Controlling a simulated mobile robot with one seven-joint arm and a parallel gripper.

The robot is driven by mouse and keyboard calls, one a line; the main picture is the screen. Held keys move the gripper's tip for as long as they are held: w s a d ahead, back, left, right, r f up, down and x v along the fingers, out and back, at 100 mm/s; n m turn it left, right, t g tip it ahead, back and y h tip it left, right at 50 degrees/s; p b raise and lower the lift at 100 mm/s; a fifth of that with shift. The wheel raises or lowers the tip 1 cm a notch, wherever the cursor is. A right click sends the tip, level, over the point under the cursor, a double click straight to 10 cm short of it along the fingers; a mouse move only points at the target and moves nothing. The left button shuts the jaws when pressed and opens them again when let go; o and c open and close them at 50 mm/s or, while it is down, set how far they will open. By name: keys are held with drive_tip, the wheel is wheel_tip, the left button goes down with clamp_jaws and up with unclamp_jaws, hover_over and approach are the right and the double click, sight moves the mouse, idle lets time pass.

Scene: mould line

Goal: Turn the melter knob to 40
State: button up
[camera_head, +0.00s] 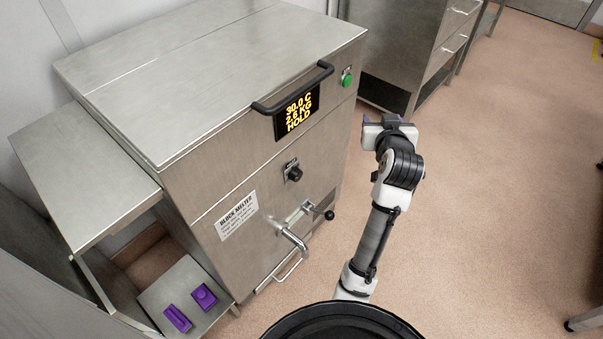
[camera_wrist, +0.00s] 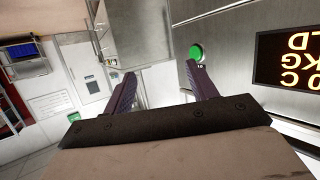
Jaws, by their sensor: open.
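The block melter (camera_head: 225,140) is a large steel cabinet at the left of the head view. Its black knob (camera_head: 294,173) sits on a small plate on the front, below the display. The display (camera_head: 297,111) reads 30.0 C, 2.6 KG, HOLD; part of it shows upside down in the wrist view (camera_wrist: 287,57). My gripper (camera_head: 388,120) is raised in front of the melter's right side, apart from it. In the wrist view its two purple fingers (camera_wrist: 163,82) stand wide apart with nothing between them. The knob is not in the wrist view.
A green button (camera_head: 347,77) is at the melter's upper right; it also shows in the wrist view (camera_wrist: 196,52). A black handle bar (camera_head: 293,90) juts out above the display. A spout (camera_head: 290,236) and lever stick out below. Purple moulds (camera_head: 204,296) lie on a low shelf. Floor at right is clear.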

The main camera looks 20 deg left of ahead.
drive_tip(key=s+a+f+n+g+y, duration=0.2)
drive_tip(key=f+n+y, duration=0.1)
drive_tip(key=f, duration=0.4)
drive_tip(key=s+a+f+n+g+y, duration=0.2)
drive_tip(key=a+f+g+y, duration=0.1)
drive_tip(key=f, duration=0.3)
drive_tip(key=n+g+y, duration=0.3)
drive_tip(key=n+y, duration=0.2)
drive_tip(key=y, duration=0.2)
approach(299, 177)
drive_tip(key=p+x, duration=0.3)
drive_tip(key=x, duration=0.6)
drive_tip(key=shift+a+f, duration=0.1)
drive_tip(key=shift+a, duration=0.05)
drive_tip(key=c, duration=1)
